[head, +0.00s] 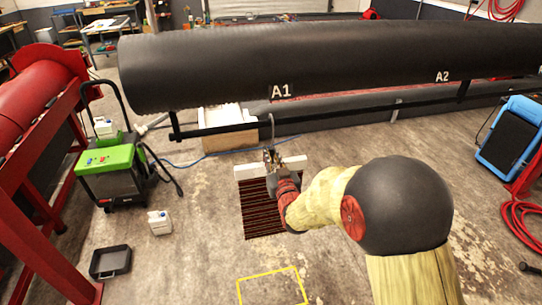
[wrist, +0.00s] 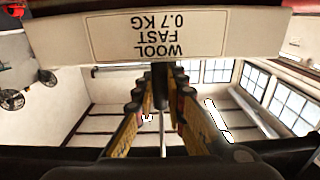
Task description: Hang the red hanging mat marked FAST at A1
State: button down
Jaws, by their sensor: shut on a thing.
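The red mat (head: 262,218) has dark stripes and hangs from a white header bar (head: 250,171). My gripper (head: 271,160) is shut on its hanger at the middle of the bar. In the wrist view the bar (wrist: 95,38) shows a label reading WOOL FAST 0.7 KG, upside down, and my fingers (wrist: 162,85) close on the dark stem below it. A thin grey hook (head: 272,122) rises above my gripper. The mark A1 (head: 281,91) is on the big black roller, just above the hook. I cannot tell whether the hook touches the black rail (head: 325,118).
A2 (head: 442,77) is marked further right on the roller. A green machine (head: 110,160), a white jug (head: 160,222) and a black tray (head: 110,262) stand left. A red frame (head: 38,150) is at far left. A blue-framed panel (head: 510,137) and red hose are right.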

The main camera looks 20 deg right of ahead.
jog(key=shift+f+b, duration=0.3)
jog(key=shift+b, duration=0.05)
